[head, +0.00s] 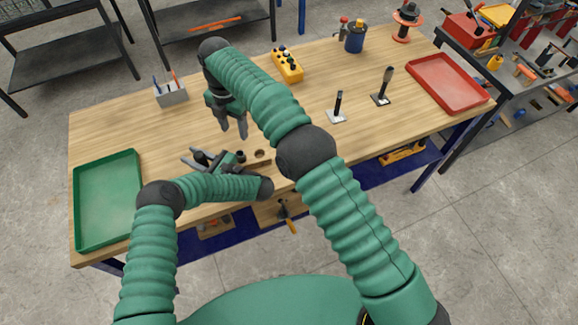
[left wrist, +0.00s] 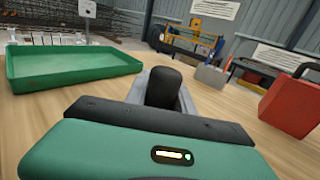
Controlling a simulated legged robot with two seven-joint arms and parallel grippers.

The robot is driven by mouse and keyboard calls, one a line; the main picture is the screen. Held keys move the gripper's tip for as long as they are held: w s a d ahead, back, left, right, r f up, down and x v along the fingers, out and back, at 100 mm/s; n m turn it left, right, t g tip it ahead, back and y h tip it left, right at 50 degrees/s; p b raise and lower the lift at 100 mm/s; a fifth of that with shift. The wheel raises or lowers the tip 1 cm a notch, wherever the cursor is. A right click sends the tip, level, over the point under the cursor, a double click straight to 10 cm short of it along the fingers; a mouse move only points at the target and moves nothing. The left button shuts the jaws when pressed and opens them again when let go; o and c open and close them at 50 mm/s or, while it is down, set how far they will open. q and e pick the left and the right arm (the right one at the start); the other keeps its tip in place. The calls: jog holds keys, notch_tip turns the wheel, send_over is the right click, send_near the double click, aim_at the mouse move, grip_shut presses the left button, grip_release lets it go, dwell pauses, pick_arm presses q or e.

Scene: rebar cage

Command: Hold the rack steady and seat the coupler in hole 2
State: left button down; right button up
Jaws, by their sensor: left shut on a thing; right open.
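The wooden rack (head: 262,163) lies near the front edge of the bench, partly covered by my left arm. A round dark hole shows in it, and a small dark round piece (head: 240,156) is to the left of that hole. I cannot tell whether that piece is the coupler. My left gripper (head: 201,158) is low at the rack's left end. In the left wrist view its fingers are shut on a black rounded piece (left wrist: 163,88), whose identity is unclear. My right gripper (head: 233,129) is open, pointing down above the bench behind the rack, with nothing seen between its fingers.
A green tray (head: 82,202) is at the left and a red tray (head: 437,83) at the right. A grey pen holder (head: 171,97), yellow box (head: 288,68), blue can (head: 356,40) and two upright black tools stand behind.

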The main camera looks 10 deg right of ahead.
jog(key=s+d+r+m+t, duration=0.1)
jog(key=s+d+m, duration=0.3)
jog(key=d+m, duration=0.3)
jog(key=s+d+r+m, duration=0.1)
jog(key=s+d+m, duration=0.3)
jog(key=d+m, duration=0.3)
pick_arm(q)
jog(key=shift+r, duration=0.1)
pick_arm(e)
jog(key=s+d+f+m, duration=0.2)
jog(key=s+d+m, duration=0.3)
jog(key=s+m, duration=0.2)
jog(key=s+d+f+m+t, duration=0.1)
jog(key=s+d+f+m, duration=0.1)
jog(key=s+d+m, duration=0.2)
jog(key=s+m, duration=0.3)
jog(key=s, duration=0.5)
jog(key=shift+d+t, duration=0.3)
jog(key=shift+d, duration=0.05)
jog(key=shift+f, duration=0.1)
pick_arm(q)
jog(key=c, duration=1)
grip_release()
